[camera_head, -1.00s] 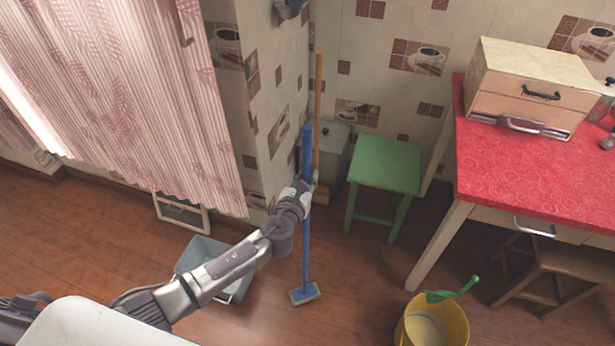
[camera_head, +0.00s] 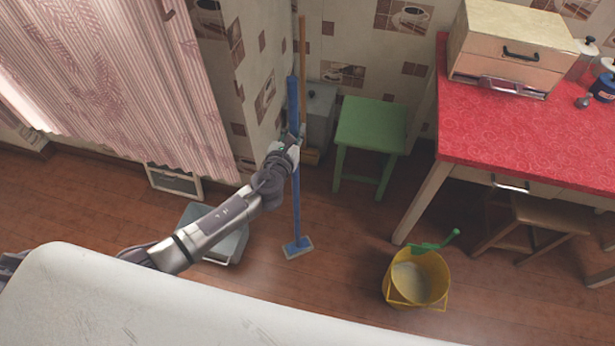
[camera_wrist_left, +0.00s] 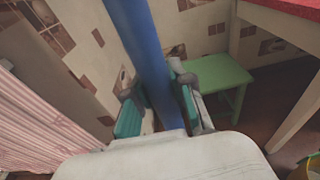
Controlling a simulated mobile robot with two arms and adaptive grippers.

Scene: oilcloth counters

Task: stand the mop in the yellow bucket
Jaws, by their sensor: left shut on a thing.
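The mop has a long blue handle (camera_head: 296,200) and a flat pale-edged head (camera_head: 298,248) low over the floor; I cannot tell if the head touches it. My left gripper (camera_head: 289,143) is shut on the handle about midway up, and the mop is near upright. In the left wrist view the blue handle (camera_wrist_left: 140,45) passes between the gripper's fingers (camera_wrist_left: 160,104). The yellow bucket (camera_head: 435,292) stands on the floor to the right, with a green-handled thing (camera_head: 438,244) at its rim and something pale inside. My right gripper is not in view.
A wooden-handled broom (camera_head: 303,60) leans in the corner behind the mop, beside a grey bin (camera_head: 320,110). A green stool (camera_head: 371,125) and a red-topped table (camera_head: 530,140) stand at the right. A grey tub (camera_head: 225,243) is under my left arm. Floor between mop and bucket is clear.

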